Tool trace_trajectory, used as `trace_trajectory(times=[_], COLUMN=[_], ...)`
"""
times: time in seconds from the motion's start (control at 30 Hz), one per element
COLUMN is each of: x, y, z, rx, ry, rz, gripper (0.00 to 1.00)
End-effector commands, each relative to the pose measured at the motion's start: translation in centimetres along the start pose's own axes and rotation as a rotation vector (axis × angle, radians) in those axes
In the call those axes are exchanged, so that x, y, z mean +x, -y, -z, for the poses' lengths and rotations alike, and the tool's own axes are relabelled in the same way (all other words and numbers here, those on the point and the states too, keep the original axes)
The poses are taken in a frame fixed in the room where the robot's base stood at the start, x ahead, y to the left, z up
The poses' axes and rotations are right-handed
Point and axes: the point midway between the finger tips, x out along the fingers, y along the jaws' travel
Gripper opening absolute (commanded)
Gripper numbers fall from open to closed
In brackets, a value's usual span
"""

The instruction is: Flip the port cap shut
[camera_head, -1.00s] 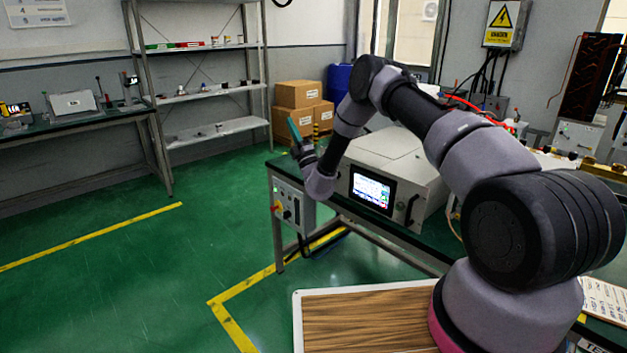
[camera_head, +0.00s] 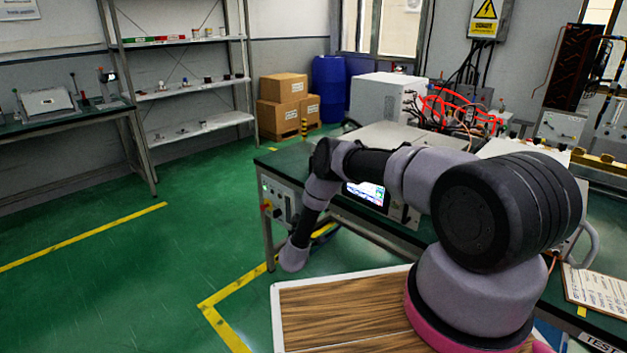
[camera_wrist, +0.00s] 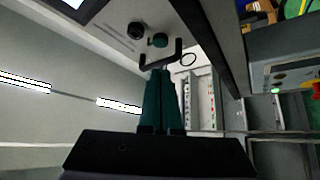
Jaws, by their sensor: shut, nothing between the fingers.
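The generator's pale front panel fills the upper part of the wrist view. In the head view the generator (camera_head: 380,137) stands on the bench, partly behind my arm, and my gripper is hidden.
A lit screen (camera_head: 366,192) shows on the generator's front. A control box (camera_head: 281,203) hangs at the bench's left end. Red cables (camera_head: 455,110) lie behind the generator. A wood-topped surface (camera_head: 335,310) is close in front. The green floor at left is clear.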

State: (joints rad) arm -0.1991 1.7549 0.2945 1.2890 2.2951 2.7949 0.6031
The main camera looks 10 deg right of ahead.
Motion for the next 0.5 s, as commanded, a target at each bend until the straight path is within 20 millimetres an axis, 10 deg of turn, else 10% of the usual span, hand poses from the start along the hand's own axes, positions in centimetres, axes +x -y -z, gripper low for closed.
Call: trace_trajectory(times=[0.5], x=[2.9], y=[-0.2], z=[-0.3], rx=[0.000], ry=[0.008], rz=[-0.005], gripper=[0.00])
